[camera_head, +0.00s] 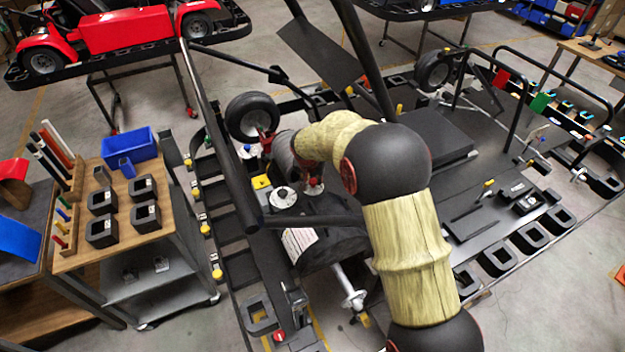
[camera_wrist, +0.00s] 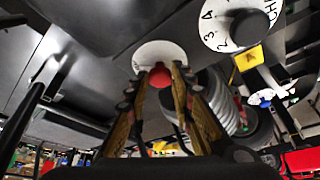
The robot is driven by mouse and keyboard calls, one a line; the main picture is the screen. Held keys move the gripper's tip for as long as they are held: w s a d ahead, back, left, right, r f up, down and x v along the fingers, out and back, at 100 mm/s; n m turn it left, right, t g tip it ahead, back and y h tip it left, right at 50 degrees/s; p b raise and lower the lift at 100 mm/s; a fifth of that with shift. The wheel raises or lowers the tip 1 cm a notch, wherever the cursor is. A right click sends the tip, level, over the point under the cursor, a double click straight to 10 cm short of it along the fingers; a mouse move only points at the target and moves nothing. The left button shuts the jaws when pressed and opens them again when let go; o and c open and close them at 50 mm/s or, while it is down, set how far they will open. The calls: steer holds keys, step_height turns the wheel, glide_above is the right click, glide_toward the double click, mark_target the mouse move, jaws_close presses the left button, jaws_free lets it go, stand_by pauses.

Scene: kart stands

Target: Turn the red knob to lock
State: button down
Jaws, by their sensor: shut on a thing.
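The red knob (camera_wrist: 160,76) sits on a round white plate (camera_wrist: 150,54) on the kart's dark panel. My gripper (camera_wrist: 162,80) has its two fingers on either side of the knob in the wrist view, shut on it. In the head view the red knob (camera_head: 313,187) shows beside the arm's end, with its white plate partly hidden. The fingers cover much of the knob, so I cannot tell its exact turn angle.
A dark bar (camera_head: 315,220) crosses in front of the panel. A wooden-topped cart (camera_head: 120,190) stands at the left.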

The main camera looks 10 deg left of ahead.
steer(key=shift+n, duration=0.3)
steer(key=shift+d+r+n+y+p, duration=0.1)
steer(key=shift+n+y+p, duration=0.5)
steer(key=shift+n, duration=0.4)
steer(key=n+y, duration=0.1)
steer(key=n, duration=0.2)
steer(key=shift+w+d+b, duration=0.1)
steer(key=shift+w+b, duration=0.05)
steer(key=shift+b, duration=0.2)
steer(key=n+b, duration=0.1)
steer(key=b, duration=0.1)
steer(key=n+g+y+b, duration=0.1)
steer(key=n+b, duration=0.1)
steer(key=shift+w+d+f+n, duration=0.1)
steer(key=shift+f+n, duration=0.2)
steer(key=shift+f, duration=0.05)
steer(key=n+b, duration=0.1)
steer(key=b, duration=0.2)
steer(key=shift+n+g, duration=0.4)
steer(key=n+b, duration=0.1)
steer(key=n+g+b, duration=0.1)
steer(key=n, duration=0.1)
steer(key=n+y+b, duration=0.1)
steer(key=shift+w+r+n+g, duration=0.15)
steer(key=shift+r+n+g, duration=0.15)
steer(key=shift+g, duration=0.1)
steer(key=shift+d+b, duration=0.1)
steer(key=shift+b, duration=0.2)
